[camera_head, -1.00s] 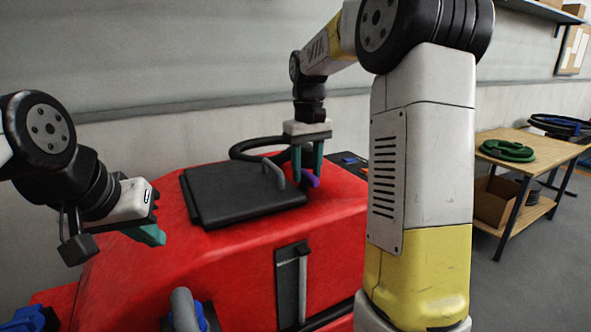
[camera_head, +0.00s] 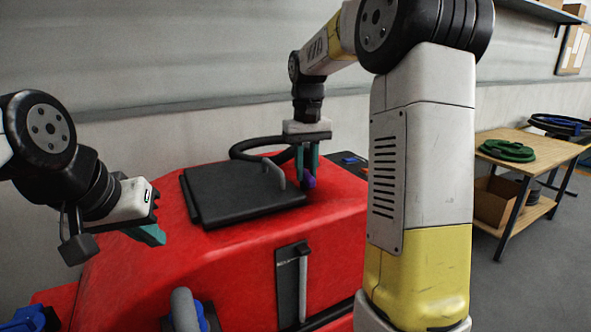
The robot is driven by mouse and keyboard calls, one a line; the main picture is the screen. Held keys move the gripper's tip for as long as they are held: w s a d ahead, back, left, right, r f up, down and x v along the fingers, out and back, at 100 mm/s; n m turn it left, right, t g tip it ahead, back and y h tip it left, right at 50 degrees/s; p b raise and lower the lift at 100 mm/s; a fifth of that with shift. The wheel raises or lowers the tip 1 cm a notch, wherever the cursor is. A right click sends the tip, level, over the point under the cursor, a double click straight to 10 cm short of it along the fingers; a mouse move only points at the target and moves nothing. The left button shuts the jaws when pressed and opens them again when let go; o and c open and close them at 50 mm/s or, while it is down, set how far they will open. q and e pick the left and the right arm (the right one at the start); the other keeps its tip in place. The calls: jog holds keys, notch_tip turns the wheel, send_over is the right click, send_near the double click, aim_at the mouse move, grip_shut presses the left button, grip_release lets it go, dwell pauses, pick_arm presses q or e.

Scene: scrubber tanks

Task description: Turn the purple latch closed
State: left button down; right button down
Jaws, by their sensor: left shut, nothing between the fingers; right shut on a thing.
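The purple latch (camera_head: 309,181) stands on top of the red scrubber tank (camera_head: 240,250), at the right edge of the black lid (camera_head: 240,188). The lid lies flat on the tank, with a grey handle (camera_head: 274,172) on it. My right gripper (camera_head: 307,170) points down, its teal fingers shut on the purple latch and hiding part of it. My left gripper (camera_head: 150,236) is shut and empty, in the air left of the lid, apart from the tank top.
A black hose (camera_head: 250,145) loops behind the lid. A grey vertical handle (camera_head: 302,285) is on the tank's front. A wooden table (camera_head: 550,150) with a green coiled hose (camera_head: 508,150) stands at the right. Bare floor lies before it.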

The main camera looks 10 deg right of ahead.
jog(key=m, duration=0.4)
jog(key=shift+a+m, duration=0.25)
jog(key=shift+m, duration=0.05)
jog(key=m, duration=0.3)
jog(key=shift+w+a+m, duration=0.15)
jog(key=shift+a+m, duration=0.05)
jog(key=shift+m, duration=0.1)
jog(key=m, duration=0.4)
jog(key=shift+w+a, duration=0.15)
jog(key=shift+w+m, duration=0.15)
jog(key=shift+m, duration=1.55)
jog(key=c, duration=1.3)
grip_release()
jog(key=shift+o, duration=0.2)
